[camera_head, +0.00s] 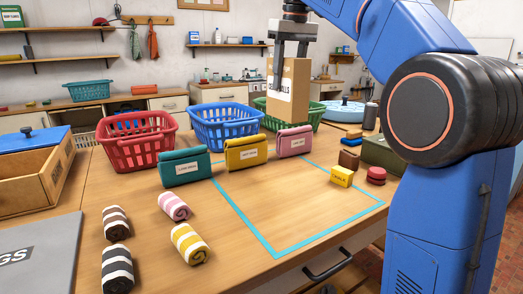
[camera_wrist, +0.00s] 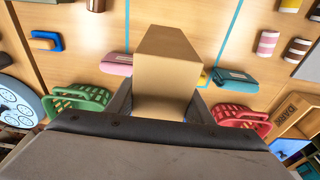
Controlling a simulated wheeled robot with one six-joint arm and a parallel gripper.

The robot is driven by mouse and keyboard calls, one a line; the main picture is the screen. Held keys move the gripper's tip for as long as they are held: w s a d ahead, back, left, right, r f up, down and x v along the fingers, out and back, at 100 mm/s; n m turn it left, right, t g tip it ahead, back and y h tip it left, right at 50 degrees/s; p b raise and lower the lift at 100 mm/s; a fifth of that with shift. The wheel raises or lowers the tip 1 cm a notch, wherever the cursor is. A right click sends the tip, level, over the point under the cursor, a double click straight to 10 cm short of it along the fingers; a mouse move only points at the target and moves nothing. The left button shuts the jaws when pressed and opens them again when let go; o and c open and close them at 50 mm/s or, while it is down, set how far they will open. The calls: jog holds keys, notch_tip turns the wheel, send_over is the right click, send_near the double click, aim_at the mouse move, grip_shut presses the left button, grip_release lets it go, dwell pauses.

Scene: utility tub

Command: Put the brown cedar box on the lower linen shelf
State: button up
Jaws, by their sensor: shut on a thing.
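My gripper (camera_head: 290,62) is shut on a tall tan-brown box (camera_head: 295,88) with a white label, partly hidden by a finger. It holds the box upright above the far side of the table, in front of the green basket. The wrist view shows the box (camera_wrist: 167,60) between my fingers. I cannot tell whether this is the cedar box. A small dark brown block (camera_head: 348,160) lies at the table's right. On the left wall are an upper shelf (camera_head: 40,30) and a lower shelf (camera_head: 60,59); no linen sign is readable.
Red (camera_head: 138,150), blue (camera_head: 226,135) and green (camera_head: 312,118) baskets line the table's back. Teal (camera_head: 185,172), yellow (camera_head: 246,158) and pink (camera_head: 294,146) pouches stand before them. Rolled towels (camera_head: 188,243) lie at the front left. The blue-taped area (camera_head: 305,208) is largely clear.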

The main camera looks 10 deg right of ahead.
notch_tip(320, 180, down, 18)
jog(key=shift+r, duration=0.2)
dwell(0.4)
jog(key=shift+f, duration=0.15)
jog(key=o, duration=1.3)
